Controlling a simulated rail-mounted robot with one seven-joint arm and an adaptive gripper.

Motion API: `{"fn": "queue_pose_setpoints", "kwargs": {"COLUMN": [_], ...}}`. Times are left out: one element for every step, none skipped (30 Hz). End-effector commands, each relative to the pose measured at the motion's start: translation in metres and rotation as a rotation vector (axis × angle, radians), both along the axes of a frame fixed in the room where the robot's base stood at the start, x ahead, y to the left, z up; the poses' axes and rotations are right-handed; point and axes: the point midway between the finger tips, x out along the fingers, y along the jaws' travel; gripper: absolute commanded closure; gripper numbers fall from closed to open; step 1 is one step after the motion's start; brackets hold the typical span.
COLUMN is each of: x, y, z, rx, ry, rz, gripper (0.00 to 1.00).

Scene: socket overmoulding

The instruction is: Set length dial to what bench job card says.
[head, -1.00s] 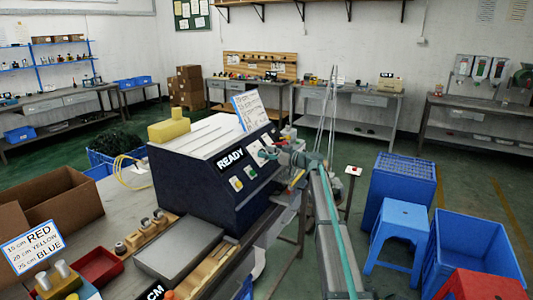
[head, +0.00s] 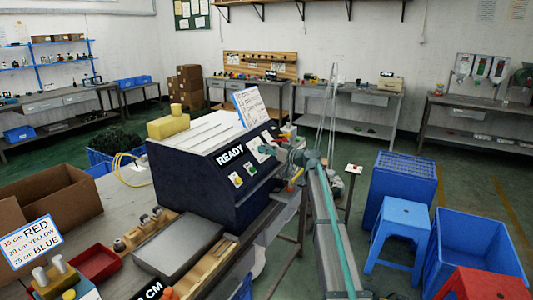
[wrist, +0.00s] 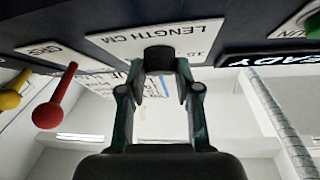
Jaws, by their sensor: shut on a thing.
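The length dial shows in the wrist view as a black knob (wrist: 158,60) on a white plate marked LENGTH CM (wrist: 112,40), which appears upside down. My gripper (wrist: 160,78) is shut on this knob, with a finger on each side. The knob's pointer and most of the scale are hidden, so I cannot read its setting. In the head view my gripper (head: 270,150) is at the front panel of the dark blue machine (head: 190,185). A card (head: 28,241) at left lists 15 cm RED, 20 cm YELLOW, 25 cm BLUE. A written sheet (head: 250,107) stands on the machine.
A READY display (head: 230,155) and two coloured buttons are on the panel. A red-balled lever (wrist: 48,114) and a yellow one (wrist: 12,92) stick out near the dial. A grey block (head: 178,245) and red tray (head: 96,263) lie on the bench. Blue crates (head: 480,250) stand at right.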

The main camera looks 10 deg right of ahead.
Motion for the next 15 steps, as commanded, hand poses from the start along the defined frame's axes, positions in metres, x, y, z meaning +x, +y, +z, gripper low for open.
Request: {"fn": "queue_pose_setpoints", "kwargs": {"x": [-0.0033,-0.0035,-0.0037,-0.0041,-0.0042,-0.0044,-0.0047,-0.0049,-0.0050,-0.0050,-0.0051,-0.0052,-0.0052,-0.0052,-0.0053], "y": [0.0021,0.0022,0.0024,0.0027,0.0026,0.0027,0.0030,0.0033,0.0038,0.0041,0.0046,0.0046,0.0045,0.0047,0.0048], "z": [-0.0036,-0.0038,-0.0038,-0.0035,-0.0031,-0.0021,-0.0013,-0.0005,0.0004,0.0013,0.0018,0.0029,0.0039,0.0046,0.0060], "rx": [0.016,0.026,0.042,0.054,0.065,0.083,0.096,0.108,0.124,0.138,0.150,0.167,0.179,0.191,0.208], "ry": [0.019,0.033,0.052,0.068,0.083,0.105,0.122,0.139,0.159,0.177,0.194,0.216,0.232,0.249,0.271], "rz": [-0.023,-0.040,-0.064,-0.081,-0.100,-0.126,-0.144,-0.164,-0.190,-0.209,-0.228,-0.254,-0.274,-0.293,-0.319], "gripper": [1.00,1.00,1.00,1.00,1.00,1.00,1.00,1.00,1.00,1.00,1.00,1.00,1.00,1.00,1.00]}}
